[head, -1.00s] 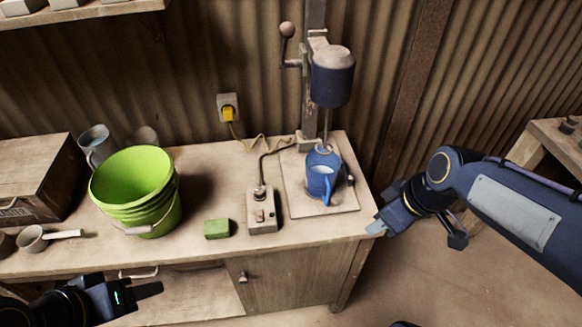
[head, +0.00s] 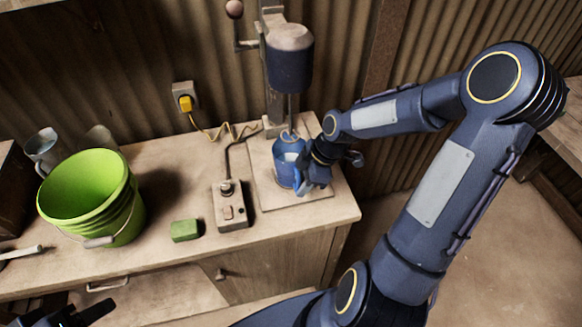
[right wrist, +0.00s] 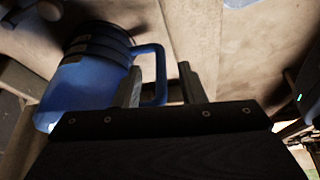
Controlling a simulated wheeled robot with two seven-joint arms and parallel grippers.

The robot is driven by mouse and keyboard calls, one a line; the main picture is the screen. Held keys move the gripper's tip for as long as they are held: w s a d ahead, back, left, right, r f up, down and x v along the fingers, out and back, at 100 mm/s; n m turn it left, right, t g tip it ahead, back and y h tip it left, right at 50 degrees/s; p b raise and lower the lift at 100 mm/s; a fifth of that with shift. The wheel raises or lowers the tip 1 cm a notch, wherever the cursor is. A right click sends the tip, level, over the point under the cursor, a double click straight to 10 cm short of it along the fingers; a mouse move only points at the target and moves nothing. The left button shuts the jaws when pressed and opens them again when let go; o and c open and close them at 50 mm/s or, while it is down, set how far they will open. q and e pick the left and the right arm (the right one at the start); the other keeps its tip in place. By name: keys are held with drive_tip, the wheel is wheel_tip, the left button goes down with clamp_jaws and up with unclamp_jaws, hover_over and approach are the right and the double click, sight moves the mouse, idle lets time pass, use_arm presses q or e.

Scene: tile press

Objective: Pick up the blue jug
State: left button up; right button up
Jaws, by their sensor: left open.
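The blue jug (head: 286,167) stands upright on the base plate of the press in the head view. It also shows at the left of the right wrist view (right wrist: 85,85), with its handle toward my gripper. My right gripper (head: 316,176) is at the jug's right side. In the right wrist view its two fingers (right wrist: 160,70) are apart, one on each side of the handle's upright bar, with a visible gap. My left gripper (head: 92,312) is open and empty at the bottom left of the head view, partly cut off by the frame and away from the jug.
The press (head: 289,65) rises behind the jug, its head above it. A grey switch box (head: 230,208) with a cable, a green block (head: 185,230) and a green bucket (head: 125,215) stand to the left on the bench (head: 180,262). A grey metal jug (head: 41,147) is behind the bucket.

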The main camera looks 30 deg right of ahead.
drive_tip(key=shift+w+a+f, duration=0.1)
drive_tip(key=shift+a+f, duration=0.1)
drive_tip(key=shift+f, duration=0.3)
clamp_jaws()
drive_tip(key=shift+r, duration=0.25)
